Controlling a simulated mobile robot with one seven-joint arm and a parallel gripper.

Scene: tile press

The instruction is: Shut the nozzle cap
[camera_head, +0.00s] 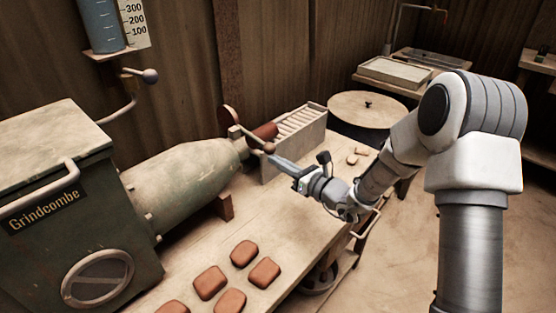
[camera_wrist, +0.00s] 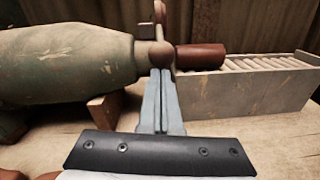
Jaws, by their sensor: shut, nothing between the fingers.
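A green-grey tapered barrel (camera_head: 185,178) ends in a narrow nozzle at its right; it also shows in the wrist view (camera_wrist: 70,65). A reddish-brown round disc (camera_head: 229,115), seemingly the nozzle cap, stands above the nozzle's end, swung off its mouth. A lever with a brown ball knob (camera_head: 269,148) reaches from there toward my gripper. In the wrist view the ball (camera_wrist: 161,55) is right at my fingertips. My gripper (camera_head: 274,160) is shut and empty, its tips at the knob; I cannot tell if they touch. A red-brown clay cylinder (camera_wrist: 201,57) sits just right of the nozzle.
A long box of pale slats (camera_head: 298,130) stands behind the gripper, right of the nozzle. Several clay tiles (camera_head: 243,253) lie on the front of the bench. The green Grindcombe machine body (camera_head: 75,220) is at left. A round-topped drum (camera_head: 368,108) stands behind the bench.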

